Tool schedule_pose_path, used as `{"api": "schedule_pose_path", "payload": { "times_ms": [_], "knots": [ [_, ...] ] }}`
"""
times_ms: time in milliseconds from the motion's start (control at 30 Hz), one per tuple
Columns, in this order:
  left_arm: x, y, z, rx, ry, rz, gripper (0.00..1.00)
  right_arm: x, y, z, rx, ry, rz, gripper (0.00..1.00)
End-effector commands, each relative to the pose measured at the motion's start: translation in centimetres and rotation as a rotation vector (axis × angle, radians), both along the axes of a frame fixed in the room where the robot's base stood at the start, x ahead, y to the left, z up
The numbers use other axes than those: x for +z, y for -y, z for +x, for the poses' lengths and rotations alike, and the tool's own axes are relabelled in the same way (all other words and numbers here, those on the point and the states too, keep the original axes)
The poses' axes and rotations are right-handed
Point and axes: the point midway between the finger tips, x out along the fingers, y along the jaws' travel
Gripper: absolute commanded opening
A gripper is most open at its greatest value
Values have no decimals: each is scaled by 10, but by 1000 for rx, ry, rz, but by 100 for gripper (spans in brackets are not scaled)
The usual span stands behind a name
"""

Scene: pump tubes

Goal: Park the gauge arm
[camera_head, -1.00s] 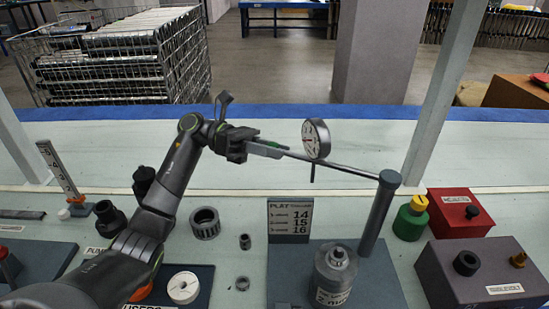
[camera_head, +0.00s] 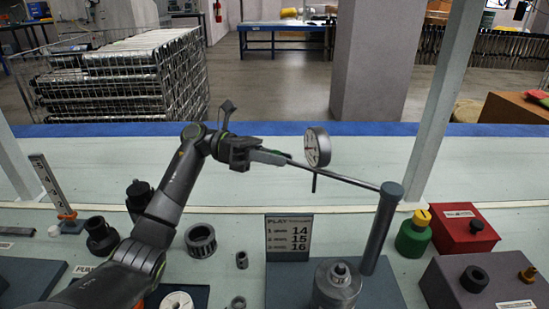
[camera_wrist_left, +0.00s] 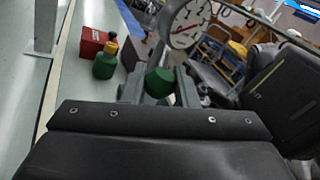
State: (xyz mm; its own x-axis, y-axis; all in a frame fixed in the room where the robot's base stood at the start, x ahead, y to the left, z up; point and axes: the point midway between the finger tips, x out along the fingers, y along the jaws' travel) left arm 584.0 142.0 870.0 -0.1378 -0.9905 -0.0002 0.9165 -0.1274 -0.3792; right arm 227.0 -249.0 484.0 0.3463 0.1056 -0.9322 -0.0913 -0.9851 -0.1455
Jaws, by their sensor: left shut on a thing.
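The gauge arm (camera_head: 355,181) is a thin grey rod reaching left from the top of a dark upright post (camera_head: 381,230). My left gripper (camera_head: 278,157) is shut on the rod's free end, left of the dial. In the left wrist view the dial (camera_wrist_left: 187,24) shows ahead with a red needle, and a green round piece (camera_wrist_left: 160,82) sits just beyond my gripper body. My right gripper is in no view.
A grey metal jar-like part (camera_head: 337,288) stands below the arm, in front of the post. A placard (camera_head: 289,238) stands left of it. At right are a green yellow-capped bottle (camera_head: 414,235), a red box (camera_head: 462,229) and a dark box (camera_head: 485,283). The bench behind the arm is clear.

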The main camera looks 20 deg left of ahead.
Motion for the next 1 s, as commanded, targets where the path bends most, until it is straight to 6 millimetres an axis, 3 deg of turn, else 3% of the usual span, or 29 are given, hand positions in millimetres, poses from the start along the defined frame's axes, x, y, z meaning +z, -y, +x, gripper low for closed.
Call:
{"api": "schedule_pose_path", "payload": {
  "times_ms": [33,200,533,1000],
  "knots": [
    [3,0,3,10,3,-2,28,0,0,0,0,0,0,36],
    [2,0,2,8,2,-1,46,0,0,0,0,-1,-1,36],
    [8,0,1,4,3,-1,46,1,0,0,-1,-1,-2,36],
    [89,0,2,5,5,-1,46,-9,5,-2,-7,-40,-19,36]
  ]
}}
